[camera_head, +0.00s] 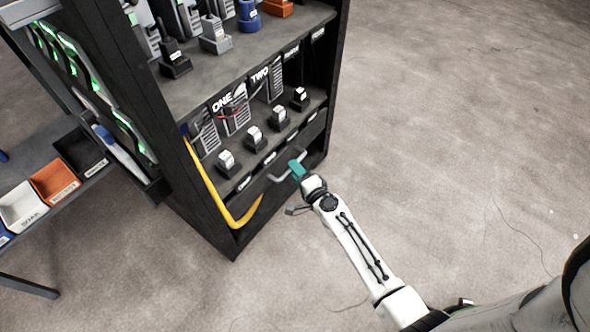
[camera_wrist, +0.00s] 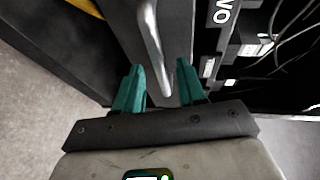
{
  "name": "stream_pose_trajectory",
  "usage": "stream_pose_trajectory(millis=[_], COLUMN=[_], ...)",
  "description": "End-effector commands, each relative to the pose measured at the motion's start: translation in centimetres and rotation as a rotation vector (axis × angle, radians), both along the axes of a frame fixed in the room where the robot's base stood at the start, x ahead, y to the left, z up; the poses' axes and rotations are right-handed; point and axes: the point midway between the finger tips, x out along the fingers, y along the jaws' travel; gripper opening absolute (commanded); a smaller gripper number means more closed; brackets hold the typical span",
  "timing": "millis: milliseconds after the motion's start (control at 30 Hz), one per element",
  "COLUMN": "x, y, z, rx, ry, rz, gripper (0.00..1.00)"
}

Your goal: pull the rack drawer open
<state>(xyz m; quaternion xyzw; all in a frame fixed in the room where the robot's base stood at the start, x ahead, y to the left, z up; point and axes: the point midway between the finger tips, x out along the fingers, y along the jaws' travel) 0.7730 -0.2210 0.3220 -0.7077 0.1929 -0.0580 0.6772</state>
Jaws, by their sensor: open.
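The rack drawer (camera_head: 262,184) is at the bottom of the dark rack, with a pale metal bar handle (camera_head: 284,176) on its front. In the wrist view the handle (camera_wrist: 151,45) runs down between the two teal fingers of my gripper (camera_wrist: 161,88). The fingers are open, one on each side of the handle's end, with gaps visible. In the head view my gripper (camera_head: 297,169) is at the handle's right part, and its fingers partly cover it. I cannot tell whether a finger touches the bar.
The rack's shelves (camera_head: 200,85) hold several devices above the drawer. A yellow hose (camera_head: 212,190) hangs at the rack's front left corner. A side table with bins (camera_head: 55,180) stands at left. The floor (camera_head: 440,150) right of the rack is clear.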

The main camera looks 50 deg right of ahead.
Motion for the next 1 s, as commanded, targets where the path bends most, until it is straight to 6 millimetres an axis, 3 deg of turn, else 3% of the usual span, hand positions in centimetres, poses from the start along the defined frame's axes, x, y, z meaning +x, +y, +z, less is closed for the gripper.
stream_pose_trajectory(millis=[133,467,867,1000], x=[0.96,1.16,1.15,1.15], y=[-0.40,-0.48,-0.46,-0.46], z=[-0.21,-0.24,-0.23,-0.24], rx=[0.000,0.000,-0.001,-0.001], ry=[0.000,0.000,0.000,0.001], rz=[-0.001,0.000,0.000,0.000], gripper=[0.40,0.40,0.02,0.00])
